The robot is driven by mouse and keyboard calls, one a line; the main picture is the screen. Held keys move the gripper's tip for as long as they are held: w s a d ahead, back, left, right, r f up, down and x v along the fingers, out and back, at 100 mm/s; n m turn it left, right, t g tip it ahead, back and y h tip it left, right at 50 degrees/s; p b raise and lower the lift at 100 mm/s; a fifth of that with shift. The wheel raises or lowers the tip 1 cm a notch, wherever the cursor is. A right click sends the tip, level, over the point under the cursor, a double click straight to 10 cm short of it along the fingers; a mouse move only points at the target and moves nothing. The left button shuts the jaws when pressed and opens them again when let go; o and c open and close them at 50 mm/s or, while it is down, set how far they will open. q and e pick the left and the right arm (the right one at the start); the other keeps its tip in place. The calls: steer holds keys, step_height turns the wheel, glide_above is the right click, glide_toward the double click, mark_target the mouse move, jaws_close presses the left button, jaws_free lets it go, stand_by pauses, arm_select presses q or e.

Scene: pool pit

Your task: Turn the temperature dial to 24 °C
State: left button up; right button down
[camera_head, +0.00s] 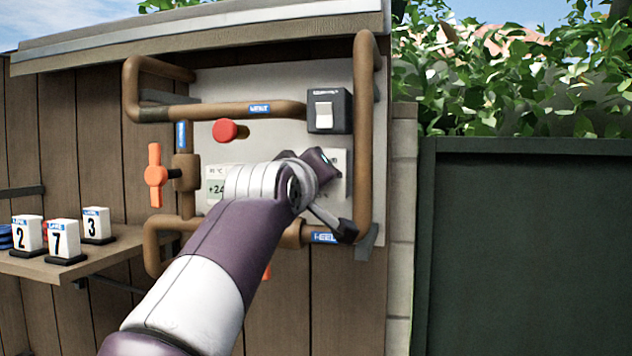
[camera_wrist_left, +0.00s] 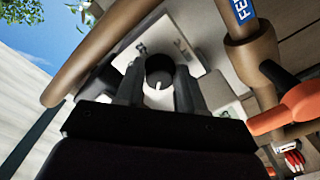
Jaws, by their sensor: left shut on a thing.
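The dark round temperature dial (camera_wrist_left: 159,70) has a white pointer mark and sits on a pale plate in the left wrist view. My left gripper (camera_wrist_left: 160,84) is shut on it, with one finger on each side. In the head view my left arm covers the dial and the fingertips. The small display (camera_head: 216,188) on the panel shows "+24" with its right part hidden behind my arm. My right gripper is not in view.
Brown pipes frame the grey panel (camera_head: 200,85). A red knob (camera_head: 225,130), a black switch box (camera_head: 342,111) and an orange valve handle (camera_head: 155,175) are close by. Numbered blocks stand on the wooden shelf (camera_head: 110,252) at left. A dark green wall (camera_head: 525,245) is at right.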

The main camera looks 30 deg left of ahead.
arm_select(q)
steer(key=shift+s+r+n, duration=0.1)
steer(key=shift+r+n, duration=0.1)
steer(key=shift+n, duration=2.25)
steer(key=shift+r+n, duration=0.2)
steer(key=shift+n, duration=2.25)
steer(key=shift+b, duration=0.3)
steer(key=o, duration=1)
steer(key=shift+f, duration=0.1)
steer(key=shift+a+f, duration=0.1)
